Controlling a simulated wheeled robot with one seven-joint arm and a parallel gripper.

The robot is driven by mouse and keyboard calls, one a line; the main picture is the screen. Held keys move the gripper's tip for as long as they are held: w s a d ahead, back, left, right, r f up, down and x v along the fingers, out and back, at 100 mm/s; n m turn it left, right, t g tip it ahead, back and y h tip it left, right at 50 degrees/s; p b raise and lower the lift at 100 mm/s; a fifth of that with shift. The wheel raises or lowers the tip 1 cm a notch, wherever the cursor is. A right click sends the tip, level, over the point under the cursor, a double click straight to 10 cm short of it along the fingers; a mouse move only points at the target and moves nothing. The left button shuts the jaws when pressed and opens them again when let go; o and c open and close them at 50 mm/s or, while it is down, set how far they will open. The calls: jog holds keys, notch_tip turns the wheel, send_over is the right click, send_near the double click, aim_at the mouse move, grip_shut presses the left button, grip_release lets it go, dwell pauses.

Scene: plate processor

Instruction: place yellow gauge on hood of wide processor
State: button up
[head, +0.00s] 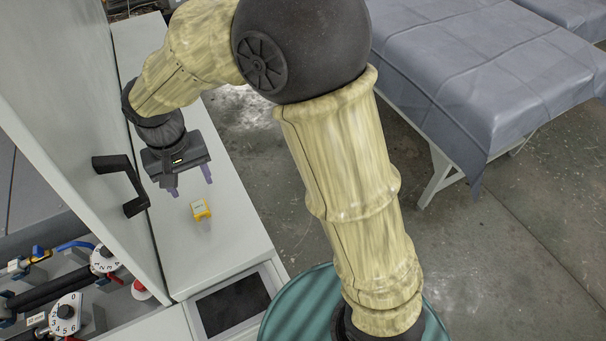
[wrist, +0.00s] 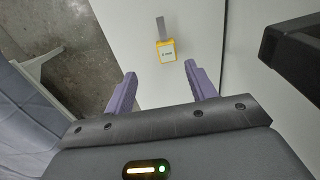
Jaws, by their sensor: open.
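The yellow gauge (head: 200,209) is a small yellow block with a pale label, on the light grey flat top beside the tall machine. In the wrist view the gauge (wrist: 166,50) shows ahead of the fingertips, with a grey strip reaching from its far side. My gripper (head: 191,182) is open and empty, its two purple fingers apart and short of the gauge. The fingers also show in the wrist view (wrist: 160,72), with the gauge roughly in line with the gap between them. I cannot tell which part is the hood of the wide processor.
A tall grey panel with a black handle (head: 122,186) stands just left of my gripper. Knobs, a blue valve and pipes (head: 70,305) lie at lower left. A dark recessed opening (head: 233,303) is at the surface's near end. A grey-covered table (head: 480,75) stands right across open floor.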

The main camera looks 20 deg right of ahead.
jog(key=s+d+f+m+t, duration=0.1)
jog(key=s+d, duration=0.1)
jog(key=d, duration=1.1)
jog(key=s+d+f+m+t, duration=0.1)
jog(key=s+d+f, duration=0.1)
jog(key=d, duration=1.2)
jog(key=shift+s+m+t, duration=0.3)
jog(key=shift+s, duration=0.25)
